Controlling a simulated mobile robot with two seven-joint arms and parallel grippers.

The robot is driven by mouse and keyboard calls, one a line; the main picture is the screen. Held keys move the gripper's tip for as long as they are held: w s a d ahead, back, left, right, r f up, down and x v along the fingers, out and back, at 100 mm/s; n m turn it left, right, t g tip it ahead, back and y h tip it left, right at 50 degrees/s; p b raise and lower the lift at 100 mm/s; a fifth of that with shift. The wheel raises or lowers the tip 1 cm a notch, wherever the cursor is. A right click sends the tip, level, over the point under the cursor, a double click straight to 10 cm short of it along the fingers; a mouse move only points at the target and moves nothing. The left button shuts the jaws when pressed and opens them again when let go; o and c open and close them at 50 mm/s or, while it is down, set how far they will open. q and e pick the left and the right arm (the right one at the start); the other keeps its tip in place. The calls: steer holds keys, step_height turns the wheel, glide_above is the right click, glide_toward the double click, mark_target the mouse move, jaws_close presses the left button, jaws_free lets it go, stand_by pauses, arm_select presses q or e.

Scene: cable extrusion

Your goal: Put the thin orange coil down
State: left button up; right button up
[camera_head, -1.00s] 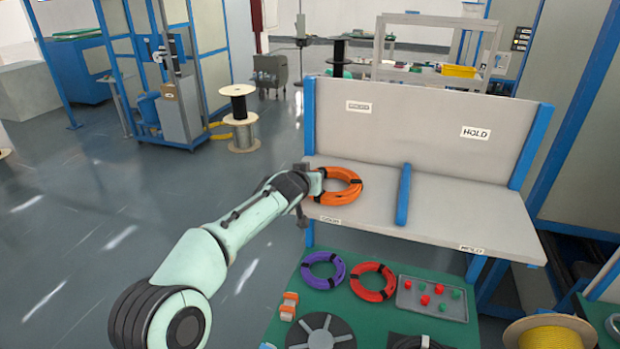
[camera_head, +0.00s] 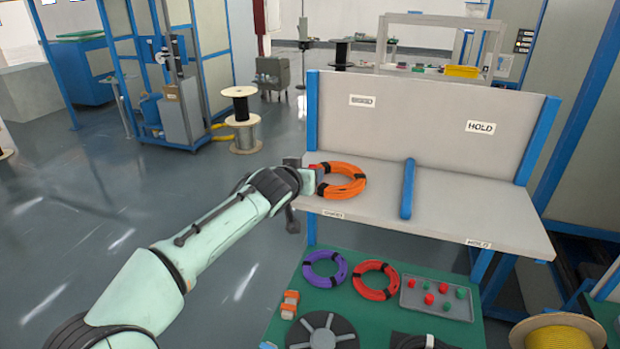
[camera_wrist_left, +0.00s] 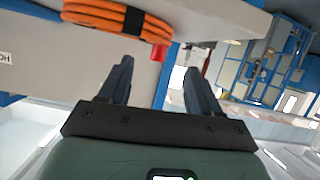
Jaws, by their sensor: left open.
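The orange coil (camera_head: 345,181) with black ties lies on the left part of the grey bench shelf (camera_head: 455,208), left of the blue divider bar. My left gripper (camera_head: 312,172) is at the coil's left side, at the shelf's left end. In the left wrist view the orange coil (camera_wrist_left: 120,20) shows at the top, with a small red piece at its edge. The left gripper's fingers (camera_wrist_left: 155,85) are spread, with nothing between them, apart from the coil. My right gripper is in neither view.
A blue divider bar (camera_head: 407,190) splits the shelf; the right half, marked HOLD, is bare. Below, a green table (camera_head: 318,296) carries a purple coil (camera_head: 325,269), a red coil (camera_head: 375,280) and a grey tray (camera_head: 436,314) with small red and green pieces.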

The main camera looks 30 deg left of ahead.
arm_select(q)
steer(key=b+v, duration=0.1)
steer(key=v, duration=0.3)
steer(key=shift+s+d+r, duration=0.1)
steer(key=shift+s, duration=0.05)
stand_by(0.4)
